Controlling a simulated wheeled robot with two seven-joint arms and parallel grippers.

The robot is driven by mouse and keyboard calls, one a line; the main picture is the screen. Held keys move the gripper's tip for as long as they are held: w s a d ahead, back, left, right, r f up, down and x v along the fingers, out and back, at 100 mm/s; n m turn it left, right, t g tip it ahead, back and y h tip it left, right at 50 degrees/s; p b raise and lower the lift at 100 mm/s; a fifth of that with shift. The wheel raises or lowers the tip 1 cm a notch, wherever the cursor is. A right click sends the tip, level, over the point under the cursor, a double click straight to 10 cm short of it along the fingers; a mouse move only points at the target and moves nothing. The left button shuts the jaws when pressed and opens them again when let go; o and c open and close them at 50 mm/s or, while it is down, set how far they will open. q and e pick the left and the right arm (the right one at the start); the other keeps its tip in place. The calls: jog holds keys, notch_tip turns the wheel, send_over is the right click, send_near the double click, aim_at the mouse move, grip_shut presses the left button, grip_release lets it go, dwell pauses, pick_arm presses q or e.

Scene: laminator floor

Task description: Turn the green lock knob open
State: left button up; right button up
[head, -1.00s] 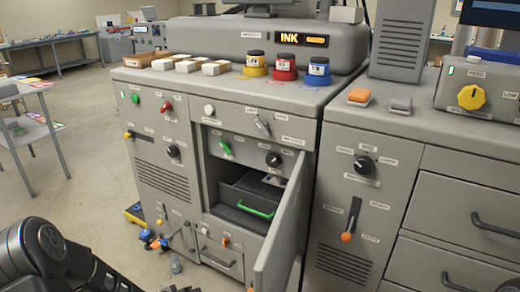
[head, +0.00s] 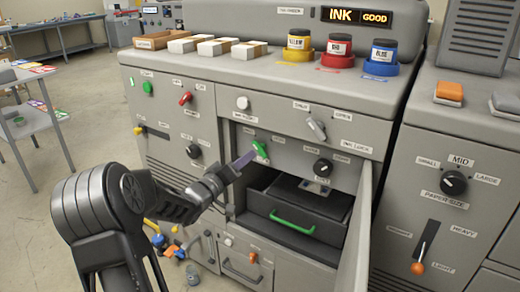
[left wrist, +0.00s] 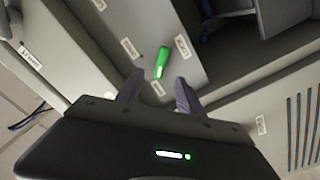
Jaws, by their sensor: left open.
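The green lock knob (head: 260,151) is a small green lever on the grey panel inside the open cabinet bay, above the drawer. It also shows in the left wrist view (left wrist: 161,62), just beyond the fingertips and in line with the space between them. My left gripper (head: 246,159) is at the knob, its fingers reaching in from the left. In the left wrist view its two fingers (left wrist: 158,88) are apart with nothing between them. I cannot tell whether they touch the knob. Small labels sit around the knob. My right gripper is not in view.
The cabinet door (head: 358,240) stands open to the right of the bay. A drawer with a green handle (head: 293,223) is below the knob. Ink jars (head: 337,47) and white boxes (head: 218,46) stand on top.

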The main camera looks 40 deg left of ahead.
aim_at(257, 149)
pick_arm(q)
jog(key=w, duration=0.5)
jog(key=w+a, duration=0.1)
jog(key=w, duration=0.1)
jog(key=shift+w+b, duration=0.4)
jog(key=shift+c, duration=0.4)
grip_shut()
